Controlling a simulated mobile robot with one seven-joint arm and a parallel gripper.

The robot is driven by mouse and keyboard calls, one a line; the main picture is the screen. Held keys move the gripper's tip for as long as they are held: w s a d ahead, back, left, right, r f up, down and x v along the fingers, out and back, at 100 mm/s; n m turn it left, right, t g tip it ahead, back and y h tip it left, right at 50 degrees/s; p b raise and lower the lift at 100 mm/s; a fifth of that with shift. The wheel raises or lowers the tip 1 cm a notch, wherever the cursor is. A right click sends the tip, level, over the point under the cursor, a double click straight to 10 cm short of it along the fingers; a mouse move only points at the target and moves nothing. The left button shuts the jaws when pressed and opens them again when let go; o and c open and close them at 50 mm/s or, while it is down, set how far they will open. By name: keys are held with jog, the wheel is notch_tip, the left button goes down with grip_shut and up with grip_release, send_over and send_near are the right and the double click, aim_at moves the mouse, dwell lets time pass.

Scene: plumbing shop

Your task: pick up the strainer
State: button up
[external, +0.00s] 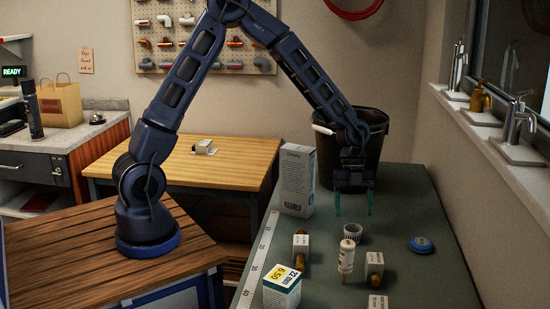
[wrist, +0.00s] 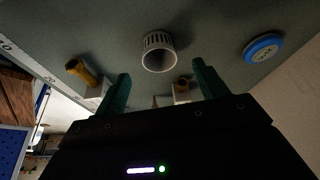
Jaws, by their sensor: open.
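The strainer (external: 352,231), a small pale grey ribbed cup, stands on the grey-green counter in the external view. In the wrist view the strainer (wrist: 159,53) is at the upper middle, with its round opening and slotted side showing. My gripper (external: 353,206) is open and empty, pointing down above the counter, behind the strainer and apart from it in the external view. In the wrist view the two green fingers of my gripper (wrist: 161,72) stand wide apart, left and right of the strainer's line. Nothing is between them in contact.
Close to the strainer are a white bottle (external: 346,257) and white blocks with brass fittings (external: 301,243) (external: 374,265). A blue disc (external: 421,244) lies to the right. A tall white box (external: 297,180) stands left of my gripper; a smaller box (external: 282,288) is at the front.

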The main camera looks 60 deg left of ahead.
aim_at(353, 229)
jog(key=shift+x, duration=3.5)
jog(key=shift+s+d+r, duration=0.1)
jog(key=shift+s, duration=0.05)
jog(key=c, duration=1)
jog(key=shift+c, duration=0.3)
